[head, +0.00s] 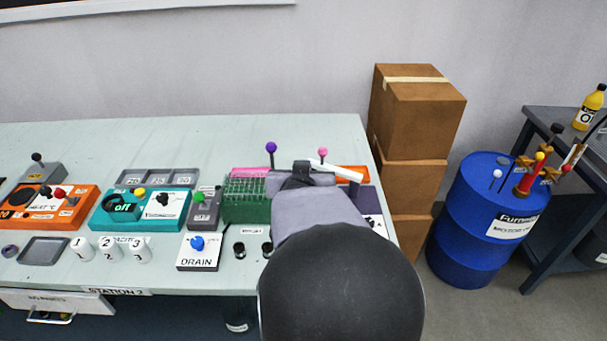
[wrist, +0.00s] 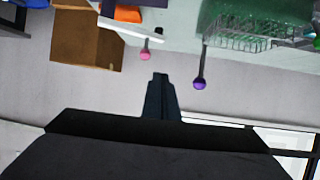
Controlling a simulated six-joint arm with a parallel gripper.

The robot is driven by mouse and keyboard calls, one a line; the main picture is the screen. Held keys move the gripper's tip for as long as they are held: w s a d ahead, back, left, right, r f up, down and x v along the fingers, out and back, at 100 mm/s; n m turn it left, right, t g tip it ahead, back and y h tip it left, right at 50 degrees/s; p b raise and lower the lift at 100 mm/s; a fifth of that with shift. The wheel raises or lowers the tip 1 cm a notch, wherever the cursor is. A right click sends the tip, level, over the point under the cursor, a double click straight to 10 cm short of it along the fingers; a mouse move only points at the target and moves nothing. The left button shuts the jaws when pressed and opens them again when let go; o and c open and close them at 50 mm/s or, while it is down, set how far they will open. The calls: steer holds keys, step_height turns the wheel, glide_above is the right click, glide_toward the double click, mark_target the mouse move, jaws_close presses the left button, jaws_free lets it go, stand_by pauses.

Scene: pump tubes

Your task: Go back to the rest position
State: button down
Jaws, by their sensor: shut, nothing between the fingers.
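My gripper shows in the wrist view (wrist: 160,80) as two dark fingers pressed together, with nothing between them. In the head view my arm reaches over the right end of the bench, and its grey and black links hide much of what lies under it. The green wire rack (head: 245,200) stands just left of my arm. A purple ball-topped stick (head: 271,148) and a pink one (head: 323,153) rise behind it. In the wrist view, which is upside down, the purple ball (wrist: 199,85) and the pink ball (wrist: 145,56) lie beyond the fingertips, apart from them.
The bench (head: 320,130) carries an orange device (head: 75,210), a teal device (head: 160,222), a DRAIN box (head: 198,260) and several numbered white cups (head: 108,250). Stacked cardboard boxes (head: 410,110) and a blue barrel (head: 465,240) stand to the right. The wall is behind.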

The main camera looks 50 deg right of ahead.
steer(key=shift+s+a+r, duration=0.1)
steer(key=shift+a, duration=0.2)
